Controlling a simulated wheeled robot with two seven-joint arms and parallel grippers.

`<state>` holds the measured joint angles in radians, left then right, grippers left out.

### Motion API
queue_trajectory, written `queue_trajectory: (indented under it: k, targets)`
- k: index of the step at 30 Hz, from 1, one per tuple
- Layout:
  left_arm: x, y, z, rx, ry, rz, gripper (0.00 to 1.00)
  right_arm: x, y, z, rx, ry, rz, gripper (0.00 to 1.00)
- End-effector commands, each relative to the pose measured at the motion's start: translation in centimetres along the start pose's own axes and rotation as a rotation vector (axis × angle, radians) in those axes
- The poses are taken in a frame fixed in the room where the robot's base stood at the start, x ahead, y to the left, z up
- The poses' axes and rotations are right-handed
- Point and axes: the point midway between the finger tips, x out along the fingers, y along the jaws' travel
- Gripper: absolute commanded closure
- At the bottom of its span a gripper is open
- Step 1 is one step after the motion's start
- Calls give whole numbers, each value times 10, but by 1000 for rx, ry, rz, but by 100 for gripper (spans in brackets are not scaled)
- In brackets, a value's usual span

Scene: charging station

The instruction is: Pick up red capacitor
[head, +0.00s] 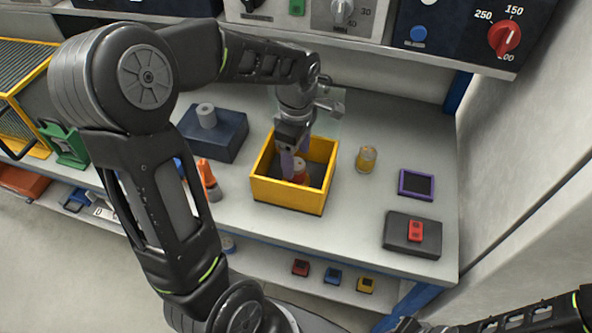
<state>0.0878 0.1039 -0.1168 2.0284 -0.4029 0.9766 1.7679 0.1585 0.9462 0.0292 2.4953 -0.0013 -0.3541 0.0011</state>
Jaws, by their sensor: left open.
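A small red cylinder with a pale top, which looks like the red capacitor (301,173), stands inside a yellow open box (289,197) on the grey worktop. My left gripper (293,163) reaches down into the box from above. Its jaws are open and close beside the red cylinder; part of the cylinder is hidden by a finger. I cannot tell whether the fingers touch it or straddle it. Part of my right arm shows at the bottom right, but its gripper is not in view.
A dark blue block with a grey cylinder (206,116) stands left of the box, and an orange item (208,180) is nearer. To the right are an amber jar (366,159), a purple-framed square (416,185) and a black block (397,237) bearing a red piece.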

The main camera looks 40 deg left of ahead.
Motion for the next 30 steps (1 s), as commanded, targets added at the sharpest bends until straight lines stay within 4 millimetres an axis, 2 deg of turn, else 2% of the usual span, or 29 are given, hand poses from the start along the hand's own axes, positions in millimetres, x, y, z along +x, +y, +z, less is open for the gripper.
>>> queue_trajectory:
  k: [3, 14, 24, 30]
  targets:
    - [7, 0, 0, 0, 0, 0, 33, -1, 0, 0, 0, 0, 0, 100]
    - [11, 0, 0, 0, 0, 0, 33, -1, 0, 0, 0, 0, 0, 100]
    - [53, 0, 0, 0, 0, -1, 33, -4, -2, 0, 0, -1, 0, 100]
    - [57, 0, 0, 0, -1, 1, 33, -4, -2, 0, 0, -1, 0, 100]
